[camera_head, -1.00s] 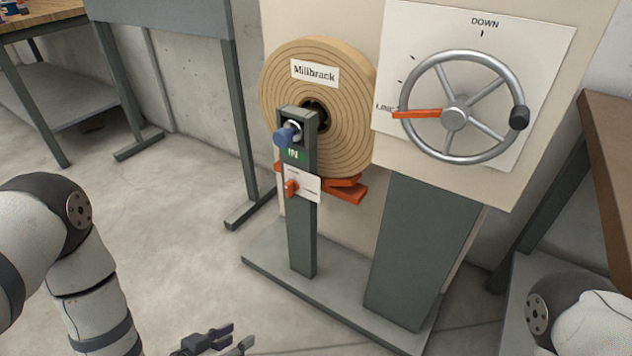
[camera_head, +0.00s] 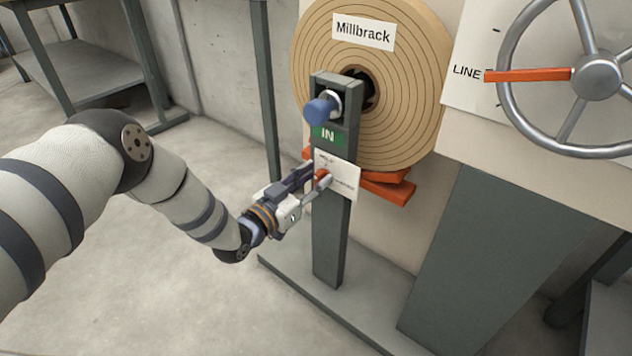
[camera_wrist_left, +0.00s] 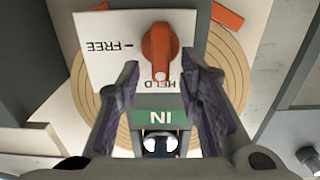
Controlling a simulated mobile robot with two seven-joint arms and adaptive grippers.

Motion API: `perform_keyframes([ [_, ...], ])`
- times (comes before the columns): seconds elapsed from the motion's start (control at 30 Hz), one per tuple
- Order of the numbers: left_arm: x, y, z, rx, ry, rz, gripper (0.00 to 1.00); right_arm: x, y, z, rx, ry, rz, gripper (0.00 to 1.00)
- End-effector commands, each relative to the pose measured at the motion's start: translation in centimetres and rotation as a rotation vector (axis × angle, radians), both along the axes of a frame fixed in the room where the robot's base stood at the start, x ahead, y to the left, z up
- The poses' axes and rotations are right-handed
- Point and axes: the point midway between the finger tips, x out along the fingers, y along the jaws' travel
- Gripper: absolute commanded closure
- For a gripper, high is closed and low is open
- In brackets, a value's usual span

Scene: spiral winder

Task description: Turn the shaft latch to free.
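The shaft latch is a small orange knob (camera_head: 321,175) on a white plate (camera_head: 346,177) on the dark green post. In the left wrist view, which is upside down, the latch (camera_wrist_left: 160,48) has its white-dotted end at the HELD mark. The FREE mark is off to its left there. My left gripper (camera_head: 321,174) is at the plate in the head view. In the wrist view its open fingers (camera_wrist_left: 160,70) stand on either side of the latch's dotted end, with gaps visible. Whether they touch the plate is unclear. My right gripper is out of view.
A blue knob (camera_head: 321,108) sticks out above the green IN sign (camera_head: 327,135) on the post. Behind is the Millbrack roll (camera_head: 420,110) with orange supports (camera_head: 388,190). A handwheel (camera_head: 598,78) with an orange pointer at LINE is at right.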

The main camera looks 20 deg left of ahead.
Motion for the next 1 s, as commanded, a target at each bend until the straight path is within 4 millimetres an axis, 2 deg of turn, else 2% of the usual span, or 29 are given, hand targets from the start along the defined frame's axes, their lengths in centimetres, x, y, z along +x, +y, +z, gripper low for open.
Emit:
perform_keyframes([
  [0.3,0.54,-0.19,0.09,0.000,0.000,0.000,0.67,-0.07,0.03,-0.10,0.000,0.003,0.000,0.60],
  [0.43,0.52,-0.18,0.07,0.000,0.001,0.000,0.96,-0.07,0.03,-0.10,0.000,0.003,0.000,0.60],
  [0.47,0.51,-0.17,0.07,0.000,0.001,0.000,1.00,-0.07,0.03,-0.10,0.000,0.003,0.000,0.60],
  [0.77,0.48,-0.21,0.08,0.012,-0.003,0.000,1.00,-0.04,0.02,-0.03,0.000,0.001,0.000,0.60],
  [1.0,0.40,-0.45,0.21,0.105,-0.038,-0.001,1.00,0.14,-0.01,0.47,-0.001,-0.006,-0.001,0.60],
])
